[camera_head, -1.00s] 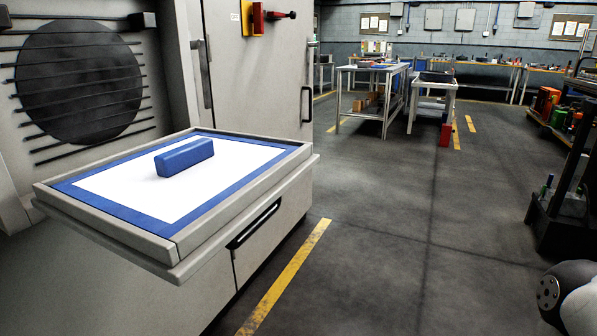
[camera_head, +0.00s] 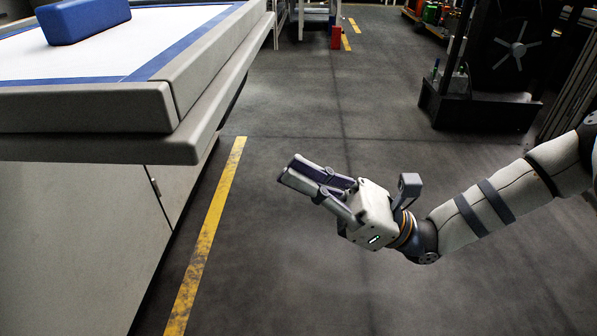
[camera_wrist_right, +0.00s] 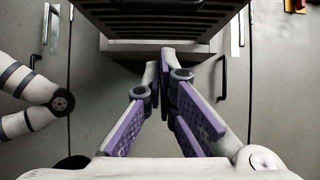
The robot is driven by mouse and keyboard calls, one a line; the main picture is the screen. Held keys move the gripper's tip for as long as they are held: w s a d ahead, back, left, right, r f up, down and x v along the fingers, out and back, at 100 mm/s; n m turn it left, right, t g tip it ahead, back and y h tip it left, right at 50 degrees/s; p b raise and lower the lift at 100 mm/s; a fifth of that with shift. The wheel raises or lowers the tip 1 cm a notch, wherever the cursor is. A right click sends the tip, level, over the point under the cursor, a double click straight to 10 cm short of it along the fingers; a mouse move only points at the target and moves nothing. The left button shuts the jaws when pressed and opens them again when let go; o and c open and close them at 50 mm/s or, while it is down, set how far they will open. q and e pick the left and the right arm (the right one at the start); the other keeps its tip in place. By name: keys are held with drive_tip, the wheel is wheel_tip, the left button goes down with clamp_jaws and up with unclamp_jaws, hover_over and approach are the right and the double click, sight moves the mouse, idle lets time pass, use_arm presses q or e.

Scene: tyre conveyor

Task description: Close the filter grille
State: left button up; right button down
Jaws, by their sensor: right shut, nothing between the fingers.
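The filter grille (camera_head: 90,106) is swung down flat like a shelf at the upper left of the head view. It has a grey frame, a white sheet with a blue border, and a blue block (camera_head: 85,18) on top. The right wrist view shows its dark slatted side (camera_wrist_right: 165,22) at the top. My right gripper (camera_head: 291,172) is shut and empty, to the right of the grille's near corner and apart from it in the head view. Its fingers point left. The fingertips (camera_wrist_right: 167,54) also show in the right wrist view. My left gripper is not in view.
A grey cabinet (camera_head: 70,235) stands under the grille. A yellow line (camera_head: 207,235) runs along the floor beside it. A dark wheeled rack (camera_head: 485,95) stands at the upper right. The floor between them is open.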

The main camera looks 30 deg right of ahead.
drive_tip(key=w+a+r+p, duration=0.1)
drive_tip(key=w+a+r, duration=0.2)
drive_tip(key=a+r, duration=0.2)
drive_tip(key=shift+r+p, duration=0.3)
drive_tip(key=shift+r, duration=0.7)
drive_tip(key=shift+d, duration=0.1)
